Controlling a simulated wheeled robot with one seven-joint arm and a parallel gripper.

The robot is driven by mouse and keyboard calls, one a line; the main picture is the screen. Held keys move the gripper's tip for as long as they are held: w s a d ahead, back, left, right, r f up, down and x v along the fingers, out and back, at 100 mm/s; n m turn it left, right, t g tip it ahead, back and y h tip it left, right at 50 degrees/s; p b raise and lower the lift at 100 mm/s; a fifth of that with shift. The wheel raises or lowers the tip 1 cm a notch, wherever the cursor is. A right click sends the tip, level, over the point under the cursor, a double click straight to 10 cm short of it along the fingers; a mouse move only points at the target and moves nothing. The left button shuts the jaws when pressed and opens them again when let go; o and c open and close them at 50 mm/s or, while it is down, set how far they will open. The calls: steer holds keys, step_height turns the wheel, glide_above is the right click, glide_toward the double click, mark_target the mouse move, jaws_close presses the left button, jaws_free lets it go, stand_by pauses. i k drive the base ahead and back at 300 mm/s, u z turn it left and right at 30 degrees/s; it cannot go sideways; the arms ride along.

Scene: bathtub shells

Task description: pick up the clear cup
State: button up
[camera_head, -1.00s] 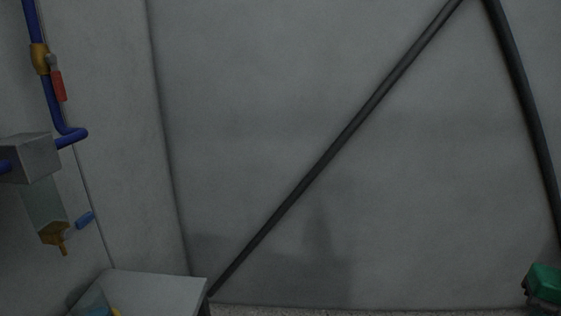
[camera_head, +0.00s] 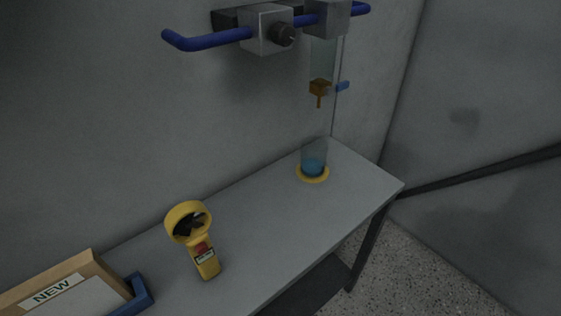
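The clear cup (camera_head: 314,157) stands upright near the right end of a grey table. It is see-through, with something blue in its lower part. It stands on a round yellow base (camera_head: 313,178). An orange-brown spout (camera_head: 319,92) under a clear tube hangs above the cup, with a gap between them. My gripper is not in view.
A yellow handheld device (camera_head: 195,240) with a round fan head lies on the table (camera_head: 262,228), left of the cup. A wooden tray (camera_head: 92,271) marked NEW and a blue object (camera_head: 140,293) are at lower left. Blue pipes (camera_head: 215,40) run along the wall above.

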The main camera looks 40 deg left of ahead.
mark_target(314, 149)
steer(key=u, duration=1.35)
